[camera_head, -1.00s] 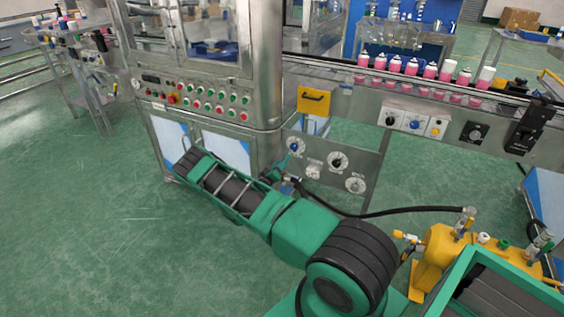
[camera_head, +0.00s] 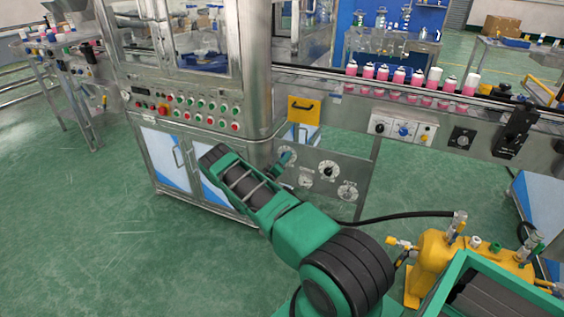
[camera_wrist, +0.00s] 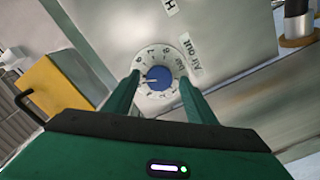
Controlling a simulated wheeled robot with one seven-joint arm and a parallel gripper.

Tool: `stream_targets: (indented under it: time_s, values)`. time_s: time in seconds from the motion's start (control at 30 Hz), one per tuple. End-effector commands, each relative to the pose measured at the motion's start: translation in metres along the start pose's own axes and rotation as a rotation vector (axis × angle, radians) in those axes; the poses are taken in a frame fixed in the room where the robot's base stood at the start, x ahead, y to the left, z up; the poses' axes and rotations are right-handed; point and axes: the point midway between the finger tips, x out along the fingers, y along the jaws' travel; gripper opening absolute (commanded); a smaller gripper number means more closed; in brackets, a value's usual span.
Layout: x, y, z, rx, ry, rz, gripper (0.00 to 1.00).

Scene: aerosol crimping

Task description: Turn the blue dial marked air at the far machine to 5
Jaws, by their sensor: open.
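The blue dial (camera_wrist: 159,78) shows in the wrist view, with a round white numbered scale around it and a label beginning "Air" beside it. A pale mark lies on the knob's left side; the exact number it points to is too small to tell. My gripper (camera_wrist: 156,85) is open, with one green finger on each side of the blue knob; whether they touch it I cannot tell. In the head view my gripper (camera_head: 287,158) is at the upper left of the grey dial panel (camera_head: 345,160) and hides the blue knob.
Two other dials, a black-knobbed one (camera_head: 327,170) and a white one (camera_head: 348,191), sit close by on the panel. A yellow box (camera_head: 303,109) is above it. A conveyor with pink cans (camera_head: 417,78) runs behind. A yellow tank (camera_head: 440,262) with a black hose stands at right.

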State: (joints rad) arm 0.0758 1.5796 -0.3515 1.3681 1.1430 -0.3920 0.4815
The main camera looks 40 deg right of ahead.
Motion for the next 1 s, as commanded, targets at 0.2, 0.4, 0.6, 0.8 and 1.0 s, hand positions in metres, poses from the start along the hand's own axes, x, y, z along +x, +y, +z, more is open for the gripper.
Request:
stream_targets:
  time_s: [0.2, 0.4, 0.6, 0.8, 1.0]
  values:
    - [0.0052, -0.0005, -0.0005, 0.000, 0.001, -0.001, 0.51]
    - [0.0050, -0.0004, -0.0004, 0.000, 0.001, -0.001, 0.41]
    - [0.0048, -0.0008, -0.0003, 0.000, 0.001, -0.002, 0.09]
    - [0.0045, -0.0017, -0.0001, 0.060, 0.001, -0.004, 0.10]
    - [0.0044, -0.0022, 0.0000, 0.145, 0.001, -0.005, 0.10]
